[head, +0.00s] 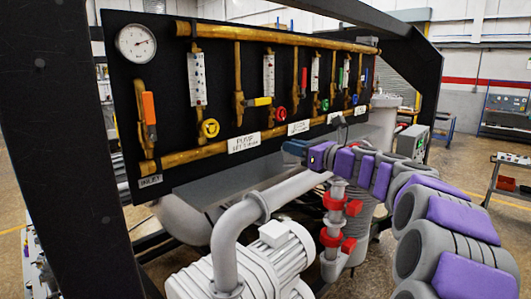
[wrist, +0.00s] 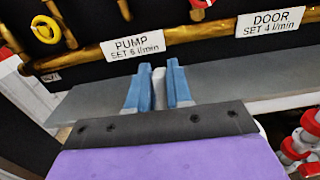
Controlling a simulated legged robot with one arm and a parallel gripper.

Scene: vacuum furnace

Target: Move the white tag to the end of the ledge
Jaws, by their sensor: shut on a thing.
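My gripper (wrist: 158,84) has two blue fingers, shut on a narrow, pale white-grey piece (wrist: 159,80), seen nearly edge-on between them. This looks like the white tag, but its face cannot be read. The fingers are over the grey ledge (wrist: 225,88) that runs below the panel; I cannot tell whether the tag touches it. In the head view my gripper (head: 294,147) reaches in from the right in front of the panel's lower edge, and the tag cannot be made out. The ledge (head: 268,174) shows there below the panel.
A black panel (head: 215,60) carries brass pipes, valves and a gauge (head: 136,41). White labels "PUMP" (wrist: 133,45) and "DOOR" (wrist: 270,23) are fixed on it. A grey pump (head: 245,265) and red-clamped pipe (head: 333,222) stand below. A dark frame post (head: 70,150) stands at left.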

